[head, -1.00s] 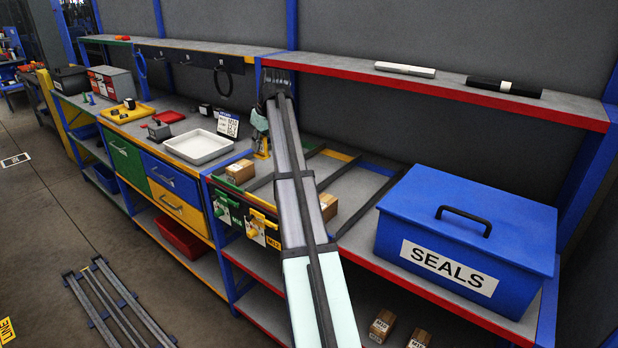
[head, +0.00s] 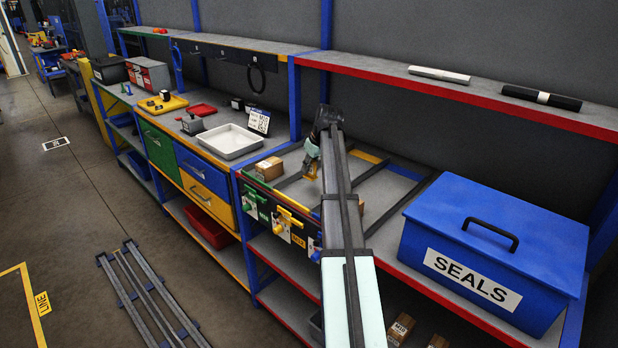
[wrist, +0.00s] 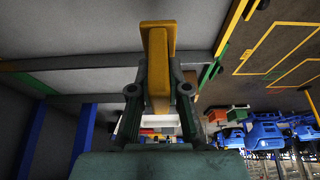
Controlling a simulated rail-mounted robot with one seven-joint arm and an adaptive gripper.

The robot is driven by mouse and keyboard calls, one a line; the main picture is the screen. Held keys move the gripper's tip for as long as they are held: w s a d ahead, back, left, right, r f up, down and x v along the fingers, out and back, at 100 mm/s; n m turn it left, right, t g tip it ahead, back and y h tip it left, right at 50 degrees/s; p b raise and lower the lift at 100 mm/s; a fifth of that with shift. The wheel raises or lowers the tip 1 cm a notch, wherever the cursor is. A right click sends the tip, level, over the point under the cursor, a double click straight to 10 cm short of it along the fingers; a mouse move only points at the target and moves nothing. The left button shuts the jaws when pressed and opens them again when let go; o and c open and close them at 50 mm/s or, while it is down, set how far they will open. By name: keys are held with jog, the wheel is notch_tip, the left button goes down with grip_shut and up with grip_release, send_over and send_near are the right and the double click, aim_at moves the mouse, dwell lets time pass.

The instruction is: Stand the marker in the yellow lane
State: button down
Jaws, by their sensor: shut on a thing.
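My gripper (head: 312,162) is shut on the yellow marker (head: 310,173), above the divided bench top left of my arm. In the wrist view the marker (wrist: 158,60) is a yellow upright with a wider bar at one end, held between the dark fingers (wrist: 158,92). Dark dividers split the bench top into lanes. The yellow lane has a yellow strip (head: 366,156) at its back edge and a yellow handle (head: 292,220) at its front. My arm covers part of this lane. I cannot tell whether the marker touches the surface.
A cardboard box (head: 269,168) sits left of my gripper, by the green lane. Another box (head: 361,207) shows partly behind my arm. The blue SEALS box (head: 495,245) stands at right. A white tray (head: 228,141) is on the left bench. A red-edged shelf (head: 470,92) overhangs the back.

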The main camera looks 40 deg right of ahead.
aim_at(315, 164)
jog(key=shift+f+p, duration=0.6)
jog(key=shift+f, duration=2.4)
jog(key=c, duration=1.1)
grip_release()
jog(key=shift+f, duration=0.1)
jog(key=shift+c, duration=0.2)
jog(key=b+v, duration=0.2)
jog(key=v, duration=1)
jog(key=shift+b, duration=0.35)
